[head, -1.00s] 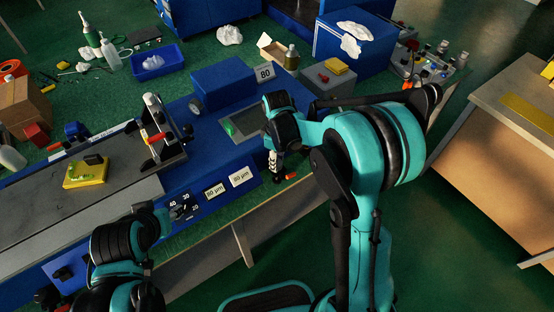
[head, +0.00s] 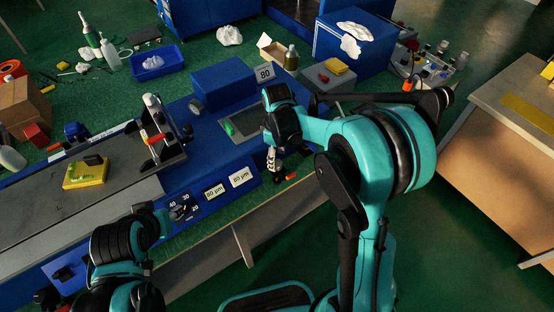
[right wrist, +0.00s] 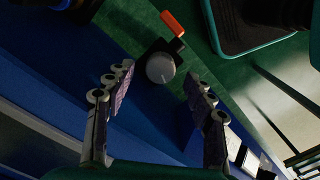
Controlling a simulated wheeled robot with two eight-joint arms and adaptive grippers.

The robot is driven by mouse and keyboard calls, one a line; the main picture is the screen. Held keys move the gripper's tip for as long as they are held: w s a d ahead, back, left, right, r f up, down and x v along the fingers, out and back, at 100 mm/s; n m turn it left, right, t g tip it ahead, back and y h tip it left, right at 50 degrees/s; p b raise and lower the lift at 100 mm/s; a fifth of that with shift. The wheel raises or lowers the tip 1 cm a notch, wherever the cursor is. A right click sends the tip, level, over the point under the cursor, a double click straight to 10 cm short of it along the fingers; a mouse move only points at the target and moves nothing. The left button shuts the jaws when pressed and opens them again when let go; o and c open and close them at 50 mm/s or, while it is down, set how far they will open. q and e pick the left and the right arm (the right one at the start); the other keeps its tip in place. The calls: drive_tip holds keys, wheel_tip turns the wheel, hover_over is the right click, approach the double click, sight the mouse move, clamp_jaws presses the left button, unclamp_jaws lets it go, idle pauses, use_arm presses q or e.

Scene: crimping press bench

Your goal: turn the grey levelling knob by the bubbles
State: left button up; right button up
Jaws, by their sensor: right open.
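A round grey knob (right wrist: 160,68) with a pale mark line shows in the right wrist view, on a dark mount beside an orange-tipped lever (right wrist: 172,22). My right gripper (right wrist: 152,88) is open, its two fingers on either side of the knob's line, with visible gaps to it. In the head view my right gripper (head: 275,160) points down at the blue machine's front edge, beside the orange tip (head: 291,176); the knob is hidden there. My left gripper (head: 172,214) is by the numbered dial at the lower left; its fingers are not clear.
The blue machine (head: 208,140) carries a green patch (head: 229,128), another round grey knob (head: 195,104) and white label plates (head: 239,177). A yellow block (head: 86,173) lies on the grey bed. A blue tray (head: 157,66) and bottles stand behind. A wooden table is at right.

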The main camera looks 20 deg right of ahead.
wheel_tip(320, 180, up, 10)
idle(0.3)
drive_tip(key=shift+f, duration=0.1)
drive_tip(key=s+d+r+m+t, duration=0.1)
drive_tip(key=s+d+m+t, duration=0.2)
drive_tip(key=s, duration=1.4)
drive_tip(key=m+t, duration=0.4)
drive_tip(key=m, duration=0.3)
drive_tip(key=shift+s+r+m, duration=0.15)
drive_tip(key=shift+s+m, duration=0.15)
drive_tip(key=shift+s, duration=0.1)
drive_tip(key=shift+d, duration=0.1)
